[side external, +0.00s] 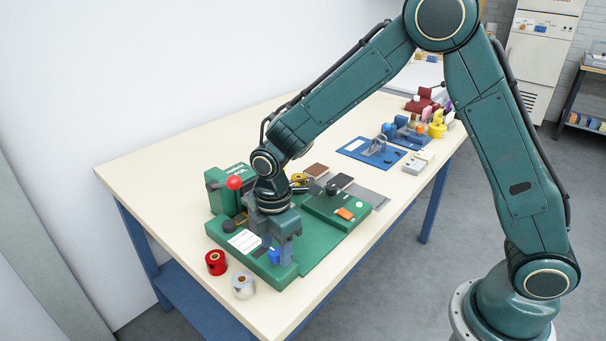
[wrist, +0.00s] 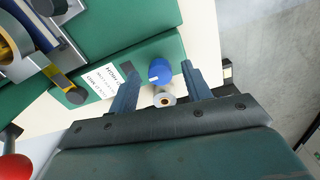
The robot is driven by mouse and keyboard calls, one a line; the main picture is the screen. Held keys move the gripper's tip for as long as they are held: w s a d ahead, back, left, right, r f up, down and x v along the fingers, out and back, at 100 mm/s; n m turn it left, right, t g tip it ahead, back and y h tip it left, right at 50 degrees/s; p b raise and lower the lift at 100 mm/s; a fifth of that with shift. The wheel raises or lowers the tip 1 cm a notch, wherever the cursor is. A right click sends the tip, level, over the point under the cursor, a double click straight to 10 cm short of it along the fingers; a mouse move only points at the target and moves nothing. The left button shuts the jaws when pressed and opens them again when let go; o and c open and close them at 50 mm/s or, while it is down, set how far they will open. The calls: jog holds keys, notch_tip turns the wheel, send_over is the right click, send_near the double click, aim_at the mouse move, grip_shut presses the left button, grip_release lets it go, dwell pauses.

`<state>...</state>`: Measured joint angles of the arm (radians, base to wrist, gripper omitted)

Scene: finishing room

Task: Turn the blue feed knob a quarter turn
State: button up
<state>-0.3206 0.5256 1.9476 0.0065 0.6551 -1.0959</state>
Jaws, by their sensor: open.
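The blue feed knob (side external: 274,257) sits near the front end of the green machine base (side external: 312,258). In the wrist view the knob (wrist: 160,71) is a round blue cap with a small pale mark. My gripper (side external: 277,247) points down over that end of the machine. In the wrist view my gripper (wrist: 158,68) is open, with one dark finger on each side of the knob and a visible gap to each. I cannot tell whether the fingertips reach down to the knob's height. In the side view my gripper partly hides the knob.
A white printed label (side external: 244,241) lies beside the knob. A red-ball lever (side external: 234,183) rises at the back of the machine. A red roll (side external: 215,262) and a silver roll (side external: 243,286) stand in front. A blue plate fixture (side external: 371,152) is farther off.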

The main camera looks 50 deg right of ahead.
jog(key=shift+f, duration=0.25)
jog(key=c, duration=1)
jog(key=shift+m, duration=0.4)
